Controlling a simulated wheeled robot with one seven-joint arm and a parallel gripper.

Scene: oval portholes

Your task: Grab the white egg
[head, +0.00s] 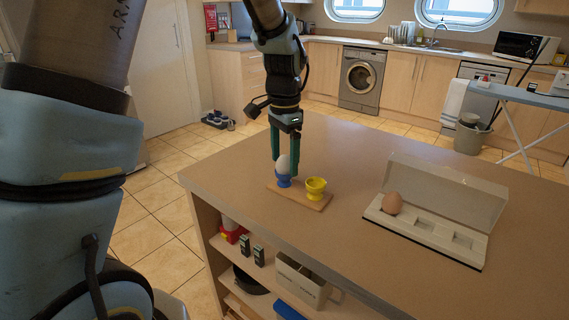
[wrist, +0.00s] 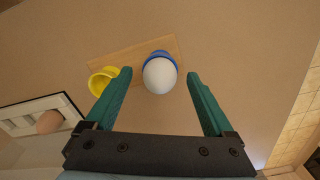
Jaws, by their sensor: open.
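The white egg (head: 283,164) sits upright in a blue egg cup (head: 283,181) on a small wooden board (head: 312,200) on the counter. In the wrist view the egg (wrist: 159,76) lies between the two green fingers, nearer their tips. My gripper (head: 285,169) points down over the egg, with its fingers apart on either side of it. In the wrist view my gripper (wrist: 157,76) shows clear gaps between each finger and the egg. The blue cup (wrist: 159,54) is mostly hidden under the egg there.
A yellow egg cup (head: 316,187) stands on the board just right of the blue one, looking empty. A brown egg (head: 392,203) sits in a pale open-lidded egg box (head: 430,236) further right. The counter (head: 340,150) behind the board is bare.

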